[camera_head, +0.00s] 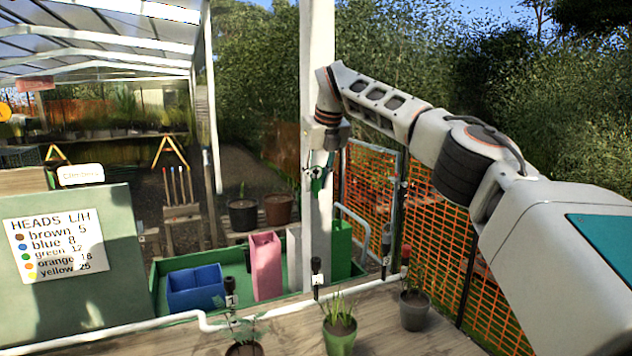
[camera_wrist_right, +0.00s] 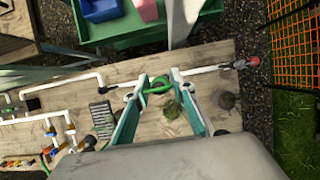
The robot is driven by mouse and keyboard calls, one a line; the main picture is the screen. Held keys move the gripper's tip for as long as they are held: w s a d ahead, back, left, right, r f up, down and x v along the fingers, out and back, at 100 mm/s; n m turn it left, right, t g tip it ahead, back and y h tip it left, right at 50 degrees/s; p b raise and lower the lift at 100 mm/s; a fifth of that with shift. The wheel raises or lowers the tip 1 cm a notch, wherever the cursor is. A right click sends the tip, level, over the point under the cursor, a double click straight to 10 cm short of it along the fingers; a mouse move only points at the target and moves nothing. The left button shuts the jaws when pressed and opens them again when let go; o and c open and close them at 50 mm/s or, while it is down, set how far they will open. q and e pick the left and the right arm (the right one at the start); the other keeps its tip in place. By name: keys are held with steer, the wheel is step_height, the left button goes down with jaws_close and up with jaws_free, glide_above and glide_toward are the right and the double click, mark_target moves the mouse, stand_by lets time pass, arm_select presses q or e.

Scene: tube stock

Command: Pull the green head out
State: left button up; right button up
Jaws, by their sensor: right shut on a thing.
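My right gripper (camera_head: 317,176) hangs pointing down in front of a white post, above the white pipe (camera_head: 265,315). It is shut on a small green piece, the green head (camera_head: 317,186), which also shows as a green curved shape (camera_wrist_right: 158,85) between the fingertips (camera_wrist_right: 159,80) in the right wrist view. In the head view the head appears well above the pipe, with a gap below it. The fingers partly hide it. Black upright pieces with number tags stand along the pipe, such as the one tagged 1 (camera_head: 231,292). My left gripper is not in view.
A green tray (camera_head: 160,318) behind the pipe holds blue (camera_head: 195,288), pink (camera_head: 266,265), white and green (camera_head: 341,248) bins. Potted plants (camera_head: 340,338) stand on the wooden bench (camera_head: 385,335). A sign (camera_head: 55,248) lists head colours with numbers. Orange mesh fencing (camera_head: 440,250) stands at right.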

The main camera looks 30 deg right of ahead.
steer(key=shift+r, duration=2.45)
